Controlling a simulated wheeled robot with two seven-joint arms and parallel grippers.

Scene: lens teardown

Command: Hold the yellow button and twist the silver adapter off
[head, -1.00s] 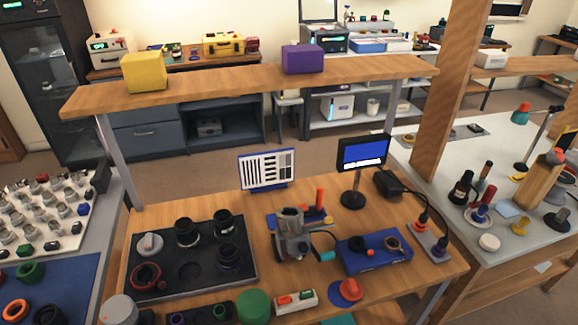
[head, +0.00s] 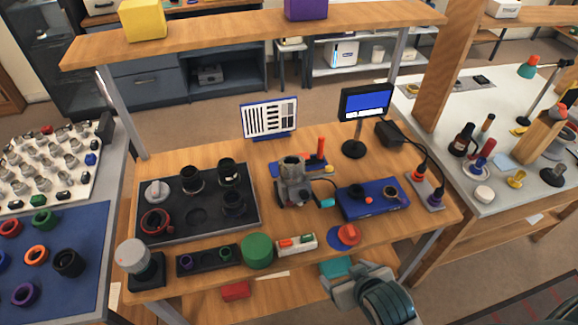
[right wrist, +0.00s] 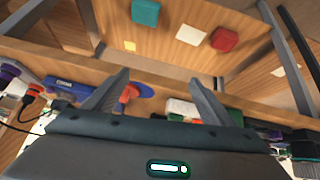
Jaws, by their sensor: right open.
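A grey clamp-like device (head: 292,185) stands mid-table in the head view, with a round grey ring-shaped part (head: 291,164) on top. A silver-grey cylinder (head: 132,253) sits on a black block at the front left. I cannot tell which of these is the silver adapter, and I cannot make out a yellow button clearly. My right gripper (head: 350,280) is in front of the table's front edge, away from both. In the right wrist view its fingers (right wrist: 156,98) are spread with nothing between them. My left gripper is not in view.
A black tray (head: 255,215) with lens parts lies left. A blue tray (head: 375,205) lies right. Teal (right wrist: 146,12) and red (right wrist: 224,39) blocks lie below the tabletop.

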